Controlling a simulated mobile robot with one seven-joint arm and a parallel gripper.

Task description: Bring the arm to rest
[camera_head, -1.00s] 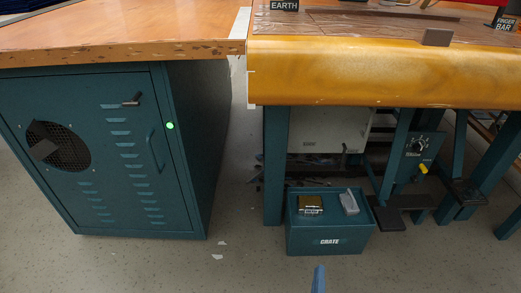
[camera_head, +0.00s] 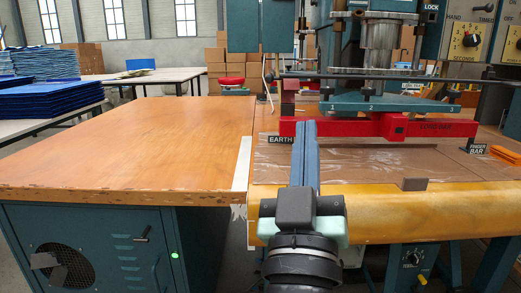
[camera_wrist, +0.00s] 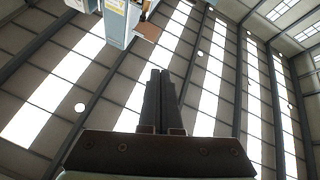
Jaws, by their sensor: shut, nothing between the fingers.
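My gripper (camera_head: 310,126) stands in the middle of the head view, in front of the welding machine's bed. Its two long blue fingers point up and lie together, with nothing between them. In the wrist view my gripper (camera_wrist: 160,74) shows its dark fingers side by side, aimed at the ceiling. The arm below the wrist is cut off by the bottom of the head view.
The wooden table (camera_head: 130,140) on the left has a clear top. The welding machine's red bar (camera_head: 390,127) and yellow front edge (camera_head: 400,212) lie behind and right of my gripper. Blue stacked sheets (camera_head: 50,98) lie far left.

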